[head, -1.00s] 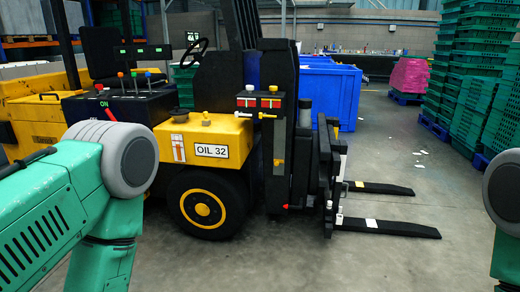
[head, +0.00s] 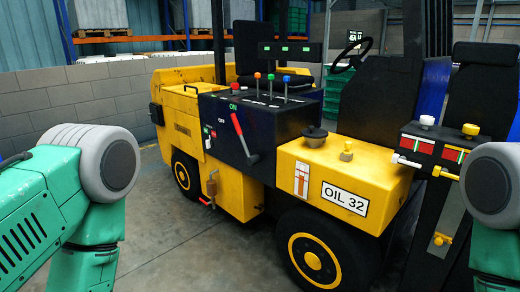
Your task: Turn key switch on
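A yellow and black forklift (head: 262,186) fills the middle of the head view. Its black control box (head: 266,125) carries a red-handled lever (head: 238,127) with ON and OFF lettering near it. A small panel with red and green parts (head: 209,134) sits on the left side of the box. I cannot tell which small part is the key switch. My two arms show at the left and right edges, but neither gripper is in view.
Levers with coloured knobs (head: 271,84) stand on top of the box. Valves and a small pipe fitting (head: 211,186) are low on the forklift's side. Grey floor (head: 170,250) is clear in front.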

